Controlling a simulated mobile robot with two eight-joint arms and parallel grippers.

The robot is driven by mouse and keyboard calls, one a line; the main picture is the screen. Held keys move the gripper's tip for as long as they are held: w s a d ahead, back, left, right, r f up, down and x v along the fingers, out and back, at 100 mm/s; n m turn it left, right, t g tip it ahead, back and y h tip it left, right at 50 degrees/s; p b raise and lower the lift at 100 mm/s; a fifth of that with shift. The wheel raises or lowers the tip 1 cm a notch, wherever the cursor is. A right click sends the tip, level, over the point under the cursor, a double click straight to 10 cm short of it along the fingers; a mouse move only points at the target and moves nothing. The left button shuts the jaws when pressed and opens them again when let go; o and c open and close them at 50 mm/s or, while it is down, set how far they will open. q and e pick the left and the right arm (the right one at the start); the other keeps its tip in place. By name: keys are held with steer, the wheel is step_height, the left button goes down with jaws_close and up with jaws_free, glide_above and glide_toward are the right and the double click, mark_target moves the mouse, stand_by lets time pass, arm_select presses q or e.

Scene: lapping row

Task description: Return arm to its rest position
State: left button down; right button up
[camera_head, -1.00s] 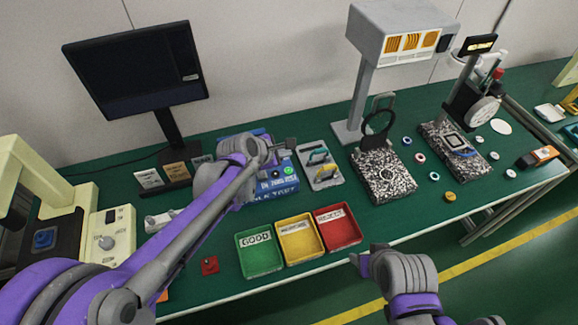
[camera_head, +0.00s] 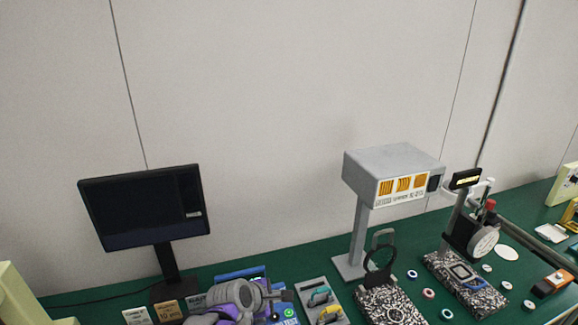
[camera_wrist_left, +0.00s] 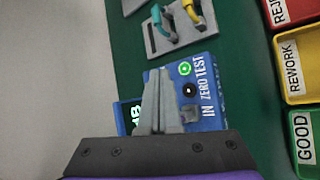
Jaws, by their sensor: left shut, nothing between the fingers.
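My left gripper (camera_head: 277,296) is low in the head view, above the blue box (camera_head: 289,310). In the left wrist view its fingers (camera_wrist_left: 158,104) are closed together with nothing between them. They point over the blue box (camera_wrist_left: 207,92), which is marked "IN ZERO TEST" and has a green and a black button. The fingers hide part of this box, and I cannot tell whether they touch it. My right arm and gripper are outside both views.
A monitor (camera_head: 146,207) stands behind at left. A dial gauge stand (camera_head: 483,243) is farther right. Red, yellow and green trays (camera_wrist_left: 305,140) edge the wrist view.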

arm_select(q)
steer(key=s+a+m+y, duration=0.1)
steer(key=s+a+m, duration=0.4)
steer(key=s, duration=0.4)
steer(key=s+a+m+g+y+p, duration=0.1)
steer(key=s+a+m+y, duration=0.1)
steer(key=s+a+m, duration=0.3)
steer(key=s+a+m+y+p, duration=0.1)
steer(key=s+a+m+y, duration=0.1)
steer(key=s+a+m, duration=0.3)
steer(key=s+m, duration=0.3)
steer(key=s, duration=0.4)
steer(key=shift+s+a+f+g, duration=0.2)
steer(key=shift+s+f+g, duration=0.05)
steer(key=shift+s+g, duration=0.15)
steer(key=shift+w, duration=0.1)
